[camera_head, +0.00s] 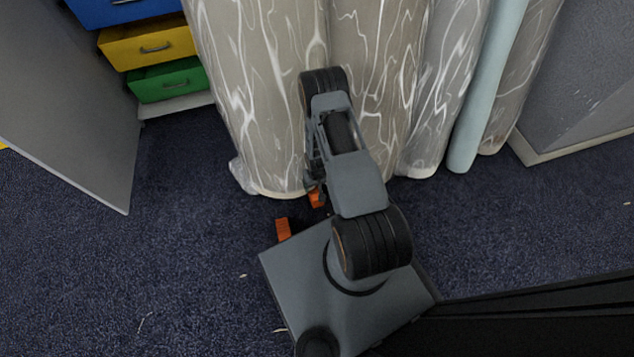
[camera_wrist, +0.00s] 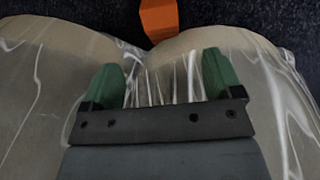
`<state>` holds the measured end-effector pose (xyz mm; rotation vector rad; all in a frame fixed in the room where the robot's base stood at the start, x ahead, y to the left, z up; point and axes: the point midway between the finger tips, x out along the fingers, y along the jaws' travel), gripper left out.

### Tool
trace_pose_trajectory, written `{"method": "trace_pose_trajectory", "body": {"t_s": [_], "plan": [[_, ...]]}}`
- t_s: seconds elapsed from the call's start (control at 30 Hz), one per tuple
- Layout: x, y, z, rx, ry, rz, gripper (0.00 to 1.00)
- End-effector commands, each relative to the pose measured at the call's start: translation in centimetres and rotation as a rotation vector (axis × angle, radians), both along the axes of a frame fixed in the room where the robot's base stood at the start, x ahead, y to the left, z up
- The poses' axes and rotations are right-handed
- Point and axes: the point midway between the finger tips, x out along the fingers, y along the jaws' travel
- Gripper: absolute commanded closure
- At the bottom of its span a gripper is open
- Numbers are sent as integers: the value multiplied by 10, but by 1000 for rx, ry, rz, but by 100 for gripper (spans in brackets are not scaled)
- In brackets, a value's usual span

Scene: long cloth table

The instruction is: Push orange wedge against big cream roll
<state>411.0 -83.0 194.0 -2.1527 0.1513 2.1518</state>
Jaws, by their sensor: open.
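An orange wedge (camera_wrist: 158,18) shows at the top of the wrist view, at the gap between two large wrapped rolls. In the head view an orange piece (camera_head: 316,196) sits beside the foot of the rolls, partly hidden by my arm. A second orange piece (camera_head: 283,229) lies on the carpet by my base. The wide cream-grey roll (camera_head: 262,100) stands upright in clear wrap, with another large roll (camera_head: 375,90) to its right. I cannot tell which is the big one. My gripper (camera_wrist: 162,65) is open, with green fingers over the rolls and nothing seen between them.
Slimmer wrapped rolls and a pale blue roll (camera_head: 487,90) stand to the right, near a grey panel (camera_head: 580,90). Blue, yellow and green drawers (camera_head: 150,47) and a grey board (camera_head: 75,95) are at the left. Dark blue carpet (camera_head: 180,210) is open at the left.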

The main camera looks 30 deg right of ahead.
Motion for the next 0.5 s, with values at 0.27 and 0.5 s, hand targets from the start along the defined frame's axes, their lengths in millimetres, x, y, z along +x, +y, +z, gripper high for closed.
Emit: {"method": "trace_pose_trajectory", "body": {"t_s": [0.27,0.5], "plan": [[-1,0,-57,0,1,-1,15],[-1,0,-92,0,1,0,15]]}}
